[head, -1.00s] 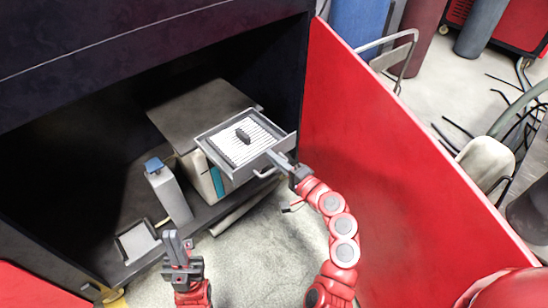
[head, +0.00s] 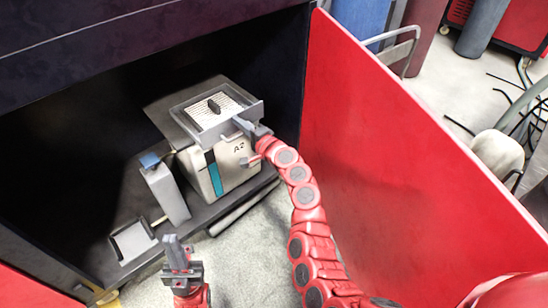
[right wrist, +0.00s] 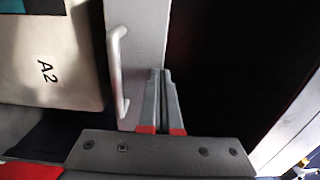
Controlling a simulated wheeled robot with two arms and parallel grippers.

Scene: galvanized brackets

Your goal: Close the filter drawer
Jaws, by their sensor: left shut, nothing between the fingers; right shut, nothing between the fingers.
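The filter drawer (head: 232,119) is a grey tray at the top of a beige box unit (head: 235,165) marked A2. Its inside still shows, with a white ribbed filter (head: 213,107) and a dark grip on it. My right gripper (head: 240,124) is shut and empty, its tips at the drawer's front panel. In the right wrist view the shut fingers (right wrist: 160,78) lie against or very near the grey front panel (right wrist: 146,35), beside the bar handle (right wrist: 116,70) and not around it. My left gripper (head: 174,244) is shut and empty, low and away from the drawer.
The unit stands inside a dark cabinet on a shelf. A grey canister with a blue cap (head: 165,190) and a small shallow tray (head: 133,241) stand to its left. A red panel (head: 375,150) bounds the right side. Bare floor (head: 245,240) lies in front.

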